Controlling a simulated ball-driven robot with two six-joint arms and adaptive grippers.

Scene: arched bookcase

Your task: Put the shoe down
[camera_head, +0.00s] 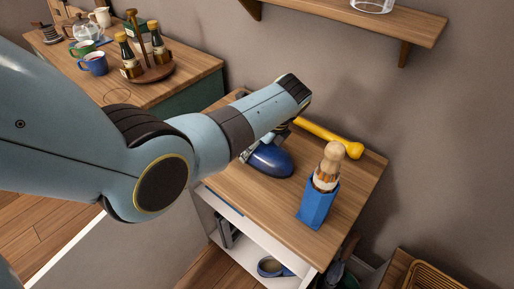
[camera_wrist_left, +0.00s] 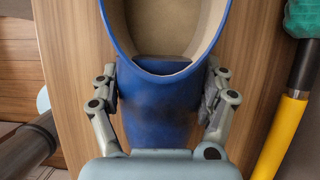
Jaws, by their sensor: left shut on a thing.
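The blue shoe (camera_head: 270,160) is at the wooden top of the small cabinet (camera_head: 235,185), under the end of my left arm. In the left wrist view the shoe (camera_wrist_left: 160,128) shows its beige inside and opening, with wood behind it. My left gripper (camera_wrist_left: 162,85) is shut on the shoe, one finger on each side. In the head view this gripper (camera_head: 258,150) is partly hidden by my own arm. I cannot tell whether the sole touches the wood. My right gripper is not in view.
A yellow long-handled thing (camera_head: 322,132) lies behind the shoe. A blue holder with a brush (camera_head: 317,203) stands to the right. A shelf below holds another blue item (camera_head: 272,267). A counter with bottles and mugs (camera_head: 195,70) is at the upper left.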

